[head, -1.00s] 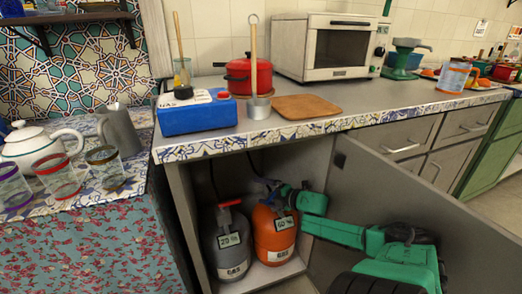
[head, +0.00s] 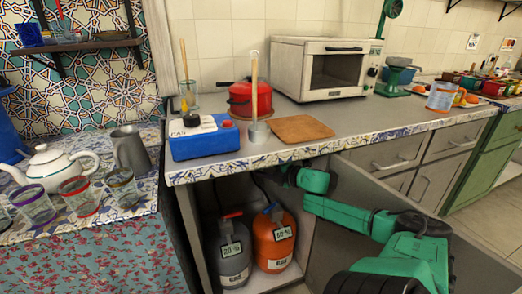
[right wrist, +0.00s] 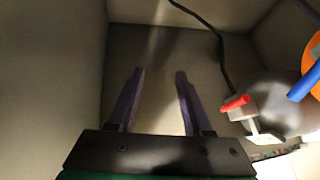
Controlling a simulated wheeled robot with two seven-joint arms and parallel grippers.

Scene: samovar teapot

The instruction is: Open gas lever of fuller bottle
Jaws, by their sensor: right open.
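The orange gas bottle (head: 273,246) stands in the open cabinet with a blue lever (head: 270,208) on top. Its label shows a percentage that looks higher than the 20 % on the grey gas bottle (head: 233,262) to its left. The grey bottle has a red lever (head: 233,215). Both also show in the right wrist view, the red lever (right wrist: 235,103) left of the blue lever (right wrist: 304,82). My right gripper (right wrist: 160,75) is open and empty, left of both levers in that view. In the head view its fingers are hidden under the counter. My left gripper is not in view.
The cabinet door (head: 345,240) stands open to the right, behind my right arm. The counter edge (head: 330,145) overhangs the bottles. A dark hose (right wrist: 215,35) runs along the cabinet wall. A blue box with a red knob (head: 204,138) sits on the counter above.

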